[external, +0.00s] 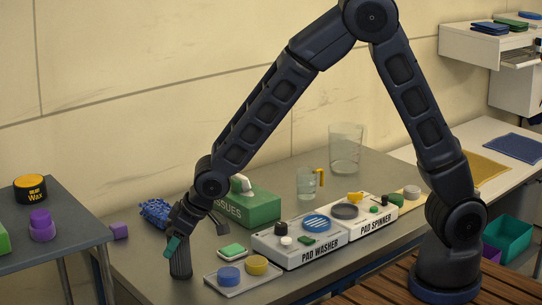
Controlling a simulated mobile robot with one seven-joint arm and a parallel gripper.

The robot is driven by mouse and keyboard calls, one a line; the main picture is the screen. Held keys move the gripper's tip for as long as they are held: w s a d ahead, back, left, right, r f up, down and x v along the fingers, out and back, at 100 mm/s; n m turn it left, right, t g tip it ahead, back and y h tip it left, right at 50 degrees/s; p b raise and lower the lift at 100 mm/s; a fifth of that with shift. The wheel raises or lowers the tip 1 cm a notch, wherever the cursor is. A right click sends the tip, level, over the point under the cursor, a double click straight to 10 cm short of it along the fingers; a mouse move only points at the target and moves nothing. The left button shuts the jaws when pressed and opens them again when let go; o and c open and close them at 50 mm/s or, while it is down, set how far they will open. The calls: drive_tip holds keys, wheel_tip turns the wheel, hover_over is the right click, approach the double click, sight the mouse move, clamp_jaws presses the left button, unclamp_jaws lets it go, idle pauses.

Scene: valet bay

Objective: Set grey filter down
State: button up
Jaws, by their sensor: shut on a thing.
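The grey filter (181,263) looks like a dark grey upright ribbed cylinder near the left front of the grey counter (137,262). My gripper (178,242) points down over its top and is shut on it. A teal fingertip shows on the left side of the grip. The filter's upper part is partly hidden by the fingers. I cannot tell whether its bottom touches the counter.
Right of the filter are a tray (236,290) with blue and yellow round pieces, a green sponge (232,251), the pad washer (290,247) and pad spinner (370,226). A purple cube (119,231) is left.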

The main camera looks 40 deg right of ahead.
drive_tip(key=o, duration=1.1)
drive_tip(key=shift+c, duration=0.2)
drive_tip(key=v, duration=1.2)
drive_tip(key=shift+r, duration=0.1)
